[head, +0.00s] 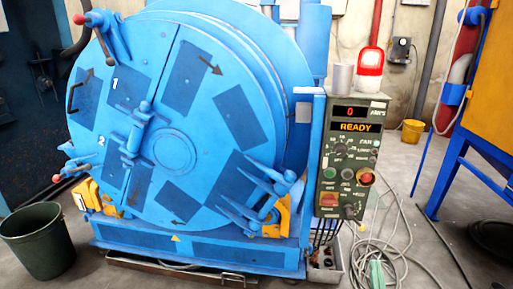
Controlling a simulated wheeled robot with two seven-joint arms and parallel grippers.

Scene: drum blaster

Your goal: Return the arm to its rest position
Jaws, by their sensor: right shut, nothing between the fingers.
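Neither of my grippers can be made out in the head view, and no part of my arms shows clearly. The blue drum blaster (175,150) fills the middle of the view. Its round door is closed against the body, with a latch bar (136,133) across its middle. Red-knobbed handles (85,19) show at its left side. The control panel (343,185) stands at the machine's right, with a lit READY display (356,127) and a red 0 above it. A red lamp (370,62) sits on top of the panel.
A dark green bin (38,241) stands on the floor at the lower left. Loose grey cables (385,245) lie on the floor right of the panel. A blue-legged frame (455,165) with a yellow body is at the right.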

